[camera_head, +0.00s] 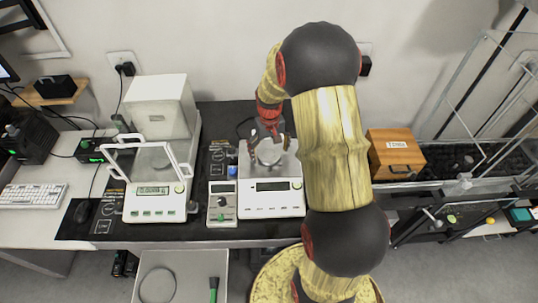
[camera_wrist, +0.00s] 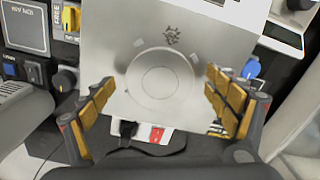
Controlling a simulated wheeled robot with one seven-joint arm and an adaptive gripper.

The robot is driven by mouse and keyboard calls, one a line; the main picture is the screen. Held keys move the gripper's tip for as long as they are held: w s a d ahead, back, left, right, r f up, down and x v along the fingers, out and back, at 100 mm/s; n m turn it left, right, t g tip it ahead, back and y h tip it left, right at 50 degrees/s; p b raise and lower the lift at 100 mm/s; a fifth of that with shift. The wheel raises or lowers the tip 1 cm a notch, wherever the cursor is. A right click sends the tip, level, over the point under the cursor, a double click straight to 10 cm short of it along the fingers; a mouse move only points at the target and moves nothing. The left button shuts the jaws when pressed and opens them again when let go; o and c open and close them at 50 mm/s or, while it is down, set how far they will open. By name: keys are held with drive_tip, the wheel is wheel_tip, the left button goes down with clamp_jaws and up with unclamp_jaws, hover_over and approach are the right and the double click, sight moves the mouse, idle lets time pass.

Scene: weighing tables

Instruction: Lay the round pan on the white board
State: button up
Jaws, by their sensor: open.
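The round pan (camera_wrist: 157,83) is a silver disc on the square metal top of the middle balance. It also shows in the head view (camera_head: 268,157), partly covered by my gripper. My gripper (camera_head: 269,150) is above that balance, open and empty. In the wrist view my two fingers, with yellow pads, stand on either side of the pan, apart from it. A pale whitish board (camera_head: 207,291), probably the white board, lies at the front in the head view, cut by the lower edge. It bears a thin ring outline (camera_head: 157,285) and a green-handled tool (camera_head: 213,290).
The middle balance (camera_head: 258,205) stands on a black mat beside a grey meter (camera_head: 222,204). A balance with a glass shield (camera_head: 155,190) stands left. A wooden box (camera_head: 395,155) stands right of my arm. My arm hides part of the table.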

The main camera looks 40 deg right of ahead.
drive_tip(key=shift+c, duration=0.9)
drive_tip(key=c, duration=1.1)
drive_tip(key=shift+c, duration=0.6)
